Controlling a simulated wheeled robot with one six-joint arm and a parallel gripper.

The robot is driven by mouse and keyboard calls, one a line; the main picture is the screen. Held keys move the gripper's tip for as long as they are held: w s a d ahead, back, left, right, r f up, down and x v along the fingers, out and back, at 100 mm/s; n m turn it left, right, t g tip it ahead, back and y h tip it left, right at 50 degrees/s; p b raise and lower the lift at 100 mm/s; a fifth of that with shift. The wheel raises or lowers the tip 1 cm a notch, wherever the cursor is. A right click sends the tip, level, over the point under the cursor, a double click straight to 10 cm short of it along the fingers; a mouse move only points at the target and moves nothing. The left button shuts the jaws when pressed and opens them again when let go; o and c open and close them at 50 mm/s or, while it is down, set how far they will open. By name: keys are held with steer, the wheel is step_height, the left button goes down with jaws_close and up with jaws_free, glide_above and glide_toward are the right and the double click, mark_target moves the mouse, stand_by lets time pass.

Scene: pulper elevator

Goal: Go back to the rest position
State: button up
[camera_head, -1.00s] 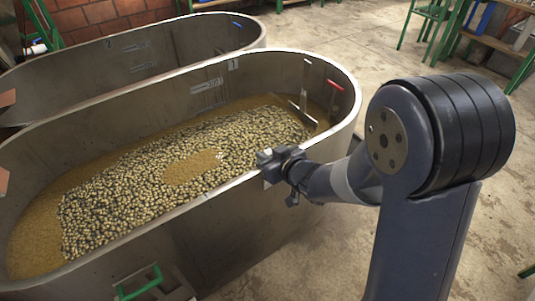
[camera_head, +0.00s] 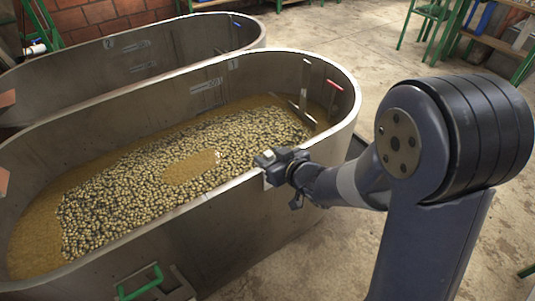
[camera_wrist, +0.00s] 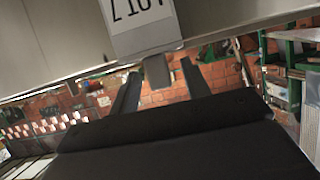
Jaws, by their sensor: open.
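My gripper (camera_head: 268,163) is at the near right rim of the front metal tank (camera_head: 205,206), where its body hides the fingers in the head view. In the wrist view my gripper (camera_wrist: 160,76) shows two dark fingers spread apart. A small grey tab lies between them in the picture; I cannot tell whether they touch it. A white label (camera_wrist: 143,20) with dark characters is at the top of the wrist view on a pale grey surface. Nothing is seen held in the fingers.
The front tank holds many pale beans (camera_head: 130,190) in brownish liquid. A second tank (camera_head: 140,52) stands behind it. A red handle (camera_head: 334,85) is at the far rim and a green handle (camera_head: 140,283) low on the near wall. Open floor (camera_head: 330,45) lies to the right.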

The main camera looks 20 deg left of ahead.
steer(key=p+v, duration=0.1)
steer(key=v, duration=0.8)
steer(key=shift+s+f, duration=0.1)
steer(key=b+x, duration=0.1)
steer(key=x, duration=1)
steer(key=shift+r+p, duration=0.45)
steer(key=shift+r, duration=0.4)
steer(key=shift+d+r+p, duration=0.1)
steer(key=shift+r+p, duration=0.4)
steer(key=shift+r, duration=0.1)
